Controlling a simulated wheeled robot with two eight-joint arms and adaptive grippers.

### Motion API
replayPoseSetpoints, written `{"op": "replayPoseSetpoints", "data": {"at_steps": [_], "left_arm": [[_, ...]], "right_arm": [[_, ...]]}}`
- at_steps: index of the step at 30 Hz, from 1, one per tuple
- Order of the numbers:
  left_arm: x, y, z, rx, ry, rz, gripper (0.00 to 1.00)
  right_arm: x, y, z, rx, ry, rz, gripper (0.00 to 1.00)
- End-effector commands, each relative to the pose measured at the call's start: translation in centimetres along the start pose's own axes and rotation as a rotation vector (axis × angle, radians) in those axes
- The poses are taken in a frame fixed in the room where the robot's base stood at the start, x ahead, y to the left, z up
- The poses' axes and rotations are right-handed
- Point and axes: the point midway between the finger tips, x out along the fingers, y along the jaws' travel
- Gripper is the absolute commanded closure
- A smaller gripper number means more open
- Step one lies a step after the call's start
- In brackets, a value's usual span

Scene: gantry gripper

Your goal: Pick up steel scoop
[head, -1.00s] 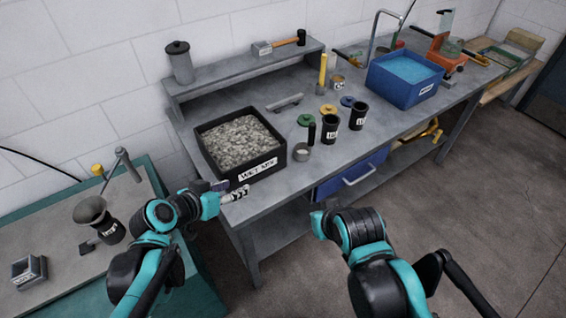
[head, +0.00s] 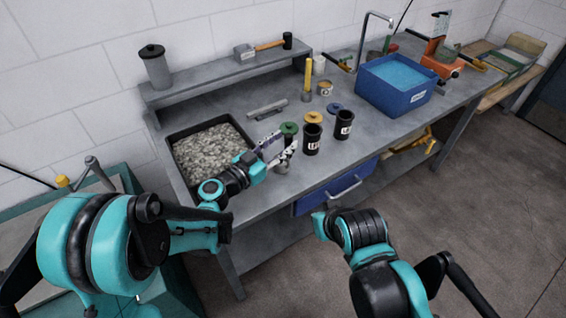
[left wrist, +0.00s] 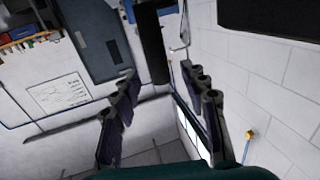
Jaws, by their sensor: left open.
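The steel scoop (head: 282,167) looks to be the small round metal cup on the grey bench, right of the gravel tray. My left gripper (head: 280,149) is open above and around it, so its upper part and dark handle are mostly hidden in the head view. In the left wrist view my two fingers (left wrist: 160,110) stand wide apart with nothing clamped between them. A dark upright bar (left wrist: 152,45) shows between and beyond them, perhaps the scoop's handle. My right arm is in the head view, but its fingers do not show.
The black gravel tray (head: 178,133) is left of the scoop. Two black labelled cups (head: 312,139) stand close on its right, with a green lid (head: 289,128) behind. A grey metal bar (head: 267,109) lies farther back. A blue bin (head: 417,98) stands farther right.

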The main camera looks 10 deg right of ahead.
Motion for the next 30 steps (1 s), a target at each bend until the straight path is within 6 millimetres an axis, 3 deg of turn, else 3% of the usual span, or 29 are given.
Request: {"op": "replayPoseSetpoints", "data": {"at_steps": [6,14,19,30], "left_arm": [[2.8,0.0,0.1,-0.001,0.000,0.000,0.56],[3.0,0.0,0.0,-0.001,-0.001,-0.001,0.56],[3.0,0.0,0.0,-0.001,-0.001,-0.001,1.00],[3.0,0.0,-0.1,-0.001,-0.001,-0.001,1.00]], "right_arm": [[0.7,0.0,0.5,0.000,0.000,0.000,1.00],[0.6,0.0,0.5,0.000,0.000,0.000,1.00],[0.6,0.0,0.5,0.000,0.000,0.000,1.00],[0.6,0.0,0.4,0.000,0.000,0.000,1.00]]}}
